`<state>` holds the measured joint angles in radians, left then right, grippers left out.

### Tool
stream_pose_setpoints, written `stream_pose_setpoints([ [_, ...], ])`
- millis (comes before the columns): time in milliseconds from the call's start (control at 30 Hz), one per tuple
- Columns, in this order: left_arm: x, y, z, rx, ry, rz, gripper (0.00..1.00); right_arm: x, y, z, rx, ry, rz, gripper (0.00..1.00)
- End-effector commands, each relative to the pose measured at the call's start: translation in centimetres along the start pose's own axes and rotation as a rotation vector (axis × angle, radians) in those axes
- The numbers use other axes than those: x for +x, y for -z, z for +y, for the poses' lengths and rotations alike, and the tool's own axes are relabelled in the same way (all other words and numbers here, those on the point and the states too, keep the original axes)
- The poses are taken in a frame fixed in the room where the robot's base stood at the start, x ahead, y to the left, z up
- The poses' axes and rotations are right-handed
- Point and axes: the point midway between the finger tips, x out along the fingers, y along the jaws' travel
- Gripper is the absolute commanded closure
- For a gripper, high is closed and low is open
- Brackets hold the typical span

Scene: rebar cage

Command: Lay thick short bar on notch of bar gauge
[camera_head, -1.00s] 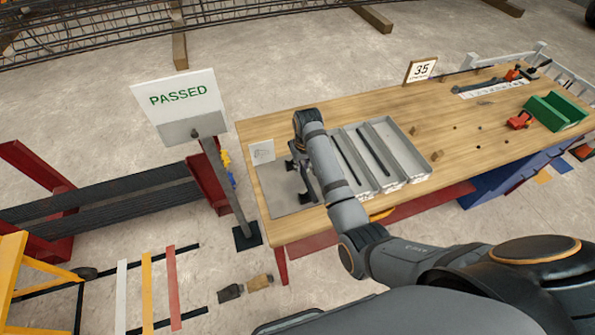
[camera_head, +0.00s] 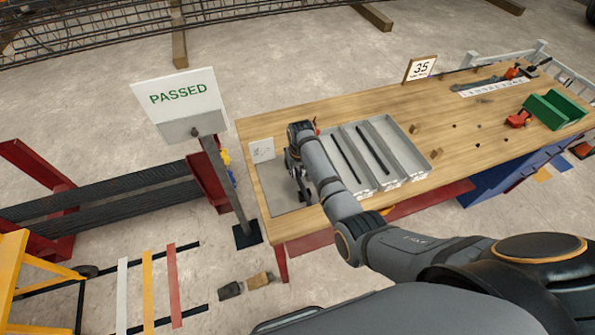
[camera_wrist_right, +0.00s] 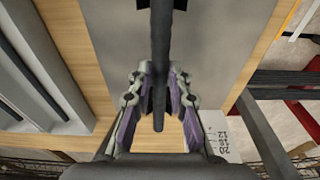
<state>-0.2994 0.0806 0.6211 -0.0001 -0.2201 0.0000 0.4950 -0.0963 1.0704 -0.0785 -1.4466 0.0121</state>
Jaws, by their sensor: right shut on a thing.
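My right gripper (camera_wrist_right: 160,100) is shut on a thick short dark bar (camera_wrist_right: 159,50), which runs up and down between the fingers in the wrist view. In the head view my right gripper (camera_head: 301,186) is over the grey plate (camera_head: 283,206) at the left end of the bench, and the arm hides most of the bar. A dark part (camera_wrist_right: 178,4) shows at the bar's far end in the wrist view. I cannot tell whether it is the bar gauge, or whether the bar touches a notch. My left gripper is out of view.
Grey trays (camera_head: 404,150) with dark bars in them stand right of my gripper on the wooden bench (camera_head: 450,115). A white card (camera_head: 261,150) lies at the plate's back edge. A PASSED sign (camera_head: 180,97) stands left of the bench. The bench middle is mostly clear.

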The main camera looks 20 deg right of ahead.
Motion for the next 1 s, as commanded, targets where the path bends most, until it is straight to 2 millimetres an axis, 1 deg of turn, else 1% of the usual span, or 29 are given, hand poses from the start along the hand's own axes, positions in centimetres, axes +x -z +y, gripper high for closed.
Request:
stream_pose_setpoints([
  [67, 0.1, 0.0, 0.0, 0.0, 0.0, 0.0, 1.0, 0.2, 0.1, 0.0, 0.0, 0.0, 0.003, 1.0],
  [100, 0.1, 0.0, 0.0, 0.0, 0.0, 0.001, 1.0, 0.2, 0.0, 0.0, 0.0, 0.0, 0.001, 0.78],
  [233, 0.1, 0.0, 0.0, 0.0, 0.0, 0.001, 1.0, 0.2, 0.0, 0.0, 0.0, 0.0, 0.001, 0.6],
  [500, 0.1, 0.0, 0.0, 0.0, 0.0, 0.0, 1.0, 0.2, 0.0, 0.0, 0.0, 0.0, 0.0, 0.59],
  [633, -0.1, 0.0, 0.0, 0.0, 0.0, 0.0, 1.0, -0.8, 0.1, 0.0, 0.0, 0.0, 0.003, 0.59],
  [667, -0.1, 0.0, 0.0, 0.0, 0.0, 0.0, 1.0, -1.2, 0.1, 0.0, 0.0, 0.0, 0.003, 0.59],
  [767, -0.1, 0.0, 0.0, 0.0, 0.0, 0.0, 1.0, -3.4, 0.2, 0.0, 0.001, 0.0, 0.006, 0.59],
  [900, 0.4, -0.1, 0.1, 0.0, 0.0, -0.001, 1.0, -6.9, 0.2, 0.0, 0.0, 0.0, 0.006, 0.59],
  [1000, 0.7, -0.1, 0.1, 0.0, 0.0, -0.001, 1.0, -9.1, 0.1, 0.0, 0.0, 0.0, 0.005, 0.59],
])
